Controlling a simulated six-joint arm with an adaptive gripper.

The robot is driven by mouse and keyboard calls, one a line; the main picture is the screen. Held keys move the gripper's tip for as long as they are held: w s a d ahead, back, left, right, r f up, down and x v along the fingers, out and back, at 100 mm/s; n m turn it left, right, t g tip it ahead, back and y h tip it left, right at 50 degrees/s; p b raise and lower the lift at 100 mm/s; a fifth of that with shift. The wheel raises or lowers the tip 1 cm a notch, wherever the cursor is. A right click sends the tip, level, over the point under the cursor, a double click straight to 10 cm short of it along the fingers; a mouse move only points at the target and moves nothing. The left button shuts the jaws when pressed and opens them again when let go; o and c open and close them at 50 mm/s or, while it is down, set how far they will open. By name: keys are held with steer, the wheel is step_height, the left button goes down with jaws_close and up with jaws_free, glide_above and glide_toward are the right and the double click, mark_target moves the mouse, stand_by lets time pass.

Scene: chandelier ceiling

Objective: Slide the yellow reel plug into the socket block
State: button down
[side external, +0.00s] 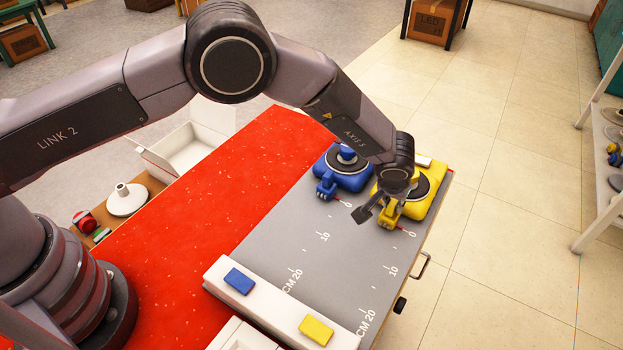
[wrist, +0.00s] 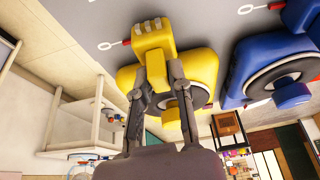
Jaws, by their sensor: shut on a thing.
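The yellow plug (side external: 392,211) sits in front of the yellow reel (side external: 428,196) at the far right of the grey board, near the 0 mark. In the wrist view the plug (wrist: 153,40) lies between the fingers of my gripper (wrist: 158,66), which is shut on it. The yellow reel (wrist: 205,68) is just beyond the fingers. In the side view my gripper (side external: 376,213) is low over the board, and one dark finger shows left of the plug. A yellow block (side external: 316,330) sits on the white strip at the near end; its socket opening cannot be made out.
A blue reel (side external: 348,172) with its blue plug (side external: 326,187) stands close to the left of the yellow one. A blue block (side external: 239,281) shares the white strip (side external: 275,306). The grey board (side external: 330,262) between reels and strip is clear, with printed centimetre scales.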

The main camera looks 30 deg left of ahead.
steer(key=shift+s, duration=0.1)
steer(key=s, duration=1.9)
steer(key=shift+s, duration=0.2)
steer(key=c, duration=1)
jaws_free()
steer(key=shift+c, duration=0.2)
steer(key=v, duration=1.2)
